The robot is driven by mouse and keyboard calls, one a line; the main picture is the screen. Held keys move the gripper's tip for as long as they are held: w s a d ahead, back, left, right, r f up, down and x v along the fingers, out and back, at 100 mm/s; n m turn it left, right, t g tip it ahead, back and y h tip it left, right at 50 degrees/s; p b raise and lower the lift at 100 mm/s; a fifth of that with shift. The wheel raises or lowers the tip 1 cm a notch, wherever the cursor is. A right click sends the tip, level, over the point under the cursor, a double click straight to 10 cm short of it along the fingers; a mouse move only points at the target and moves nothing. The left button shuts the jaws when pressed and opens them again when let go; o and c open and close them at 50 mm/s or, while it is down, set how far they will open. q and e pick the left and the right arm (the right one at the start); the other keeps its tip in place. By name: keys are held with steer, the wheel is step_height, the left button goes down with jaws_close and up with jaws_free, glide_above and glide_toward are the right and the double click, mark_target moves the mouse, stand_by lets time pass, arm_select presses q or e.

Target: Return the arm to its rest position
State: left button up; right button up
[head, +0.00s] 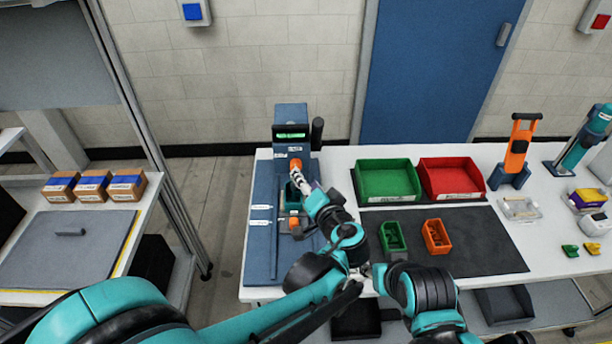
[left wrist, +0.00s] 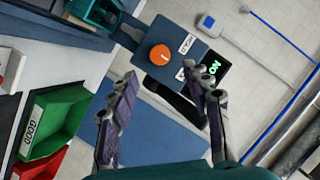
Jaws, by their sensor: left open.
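My left arm comes in from the left in the head view and reaches over the blue test station (head: 262,230). My left gripper (head: 299,179) is over the station, near the orange knob (head: 295,163) below its green-lit display (head: 291,134). In the left wrist view my left gripper (left wrist: 166,80) is open, with nothing between its fingers. The orange knob (left wrist: 160,55) shows beyond the fingertips, and the display reads "ON" (left wrist: 209,69). Whether the fingers touch the station cannot be told. My right gripper is not in view; part of my right arm shows at the bottom.
Green (head: 386,179) and red (head: 450,177) bins stand right of the station. Small green (head: 393,238) and orange (head: 436,236) bins sit on the dark mat (head: 490,245). An orange-handled tool (head: 516,150) stands farther right. A shelf (head: 40,297) with boxes is at left.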

arm_select(q)
steer(key=s+a+f+n+g, duration=0.1)
steer(key=s+a+f+g, duration=0.15)
steer(key=a, duration=0.55)
steer(key=s+a+f+n+g, duration=0.1)
steer(key=s+a+n+g, duration=0.1)
steer(key=s+a, duration=0.35)
steer(key=s+a+f+n+g+h+b, duration=0.1)
steer(key=s+a+f+n+g+h, duration=0.1)
steer(key=s+a, duration=0.5)
steer(key=s+f+n+h, duration=0.1)
steer(key=s+f+h, duration=0.1)
steer(key=s, duration=0.4)
steer(key=shift+f+g, duration=0.15)
steer(key=shift+g, duration=0.2)
